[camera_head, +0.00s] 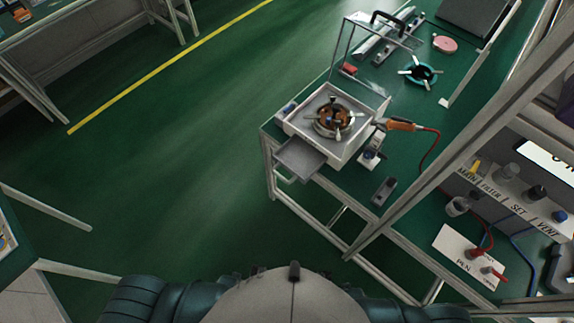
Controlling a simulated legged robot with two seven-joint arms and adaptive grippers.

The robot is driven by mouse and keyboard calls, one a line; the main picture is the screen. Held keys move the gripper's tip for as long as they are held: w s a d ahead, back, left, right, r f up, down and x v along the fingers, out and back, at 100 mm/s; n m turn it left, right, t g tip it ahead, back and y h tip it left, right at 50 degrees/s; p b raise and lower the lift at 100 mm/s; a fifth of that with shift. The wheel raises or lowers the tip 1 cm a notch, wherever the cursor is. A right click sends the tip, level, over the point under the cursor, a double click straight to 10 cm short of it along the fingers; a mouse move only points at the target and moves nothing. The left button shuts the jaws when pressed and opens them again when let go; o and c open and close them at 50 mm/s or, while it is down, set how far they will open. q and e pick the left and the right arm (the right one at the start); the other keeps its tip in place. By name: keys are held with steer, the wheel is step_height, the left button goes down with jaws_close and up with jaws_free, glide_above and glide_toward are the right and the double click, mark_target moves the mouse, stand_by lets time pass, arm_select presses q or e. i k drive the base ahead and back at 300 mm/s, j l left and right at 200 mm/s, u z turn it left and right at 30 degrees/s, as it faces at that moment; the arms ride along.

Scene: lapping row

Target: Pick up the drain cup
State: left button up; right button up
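A small pale grey cup (458,206) shows at the right, beside the labelled air panel (520,199) and below its FILTER label. It looks like the drain cup, but it is small here and I cannot tell what is inside it. It appears upright. Neither of my grippers is in view. Only my own body shows at the bottom edge, far from the cup.
A green bench (450,120) holds a white box with a round fixture (338,118), an orange-handled tool (400,125) and a teal ring (420,73). A slanting frame post (440,140) crosses before the panel. Red and blue hoses run nearby. The green floor (170,160) is clear.

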mark_target(454, 208)
steer(key=z, duration=1.75)
steer(key=j+u, duration=0.1)
steer(key=u, duration=0.3)
steer(key=k+j+u, duration=0.1)
steer(key=u, duration=0.3)
steer(key=j+u, duration=0.15)
steer(key=u, duration=0.2)
steer(key=j+u, duration=0.15)
steer(key=u, duration=0.25)
steer(key=z, duration=1.75)
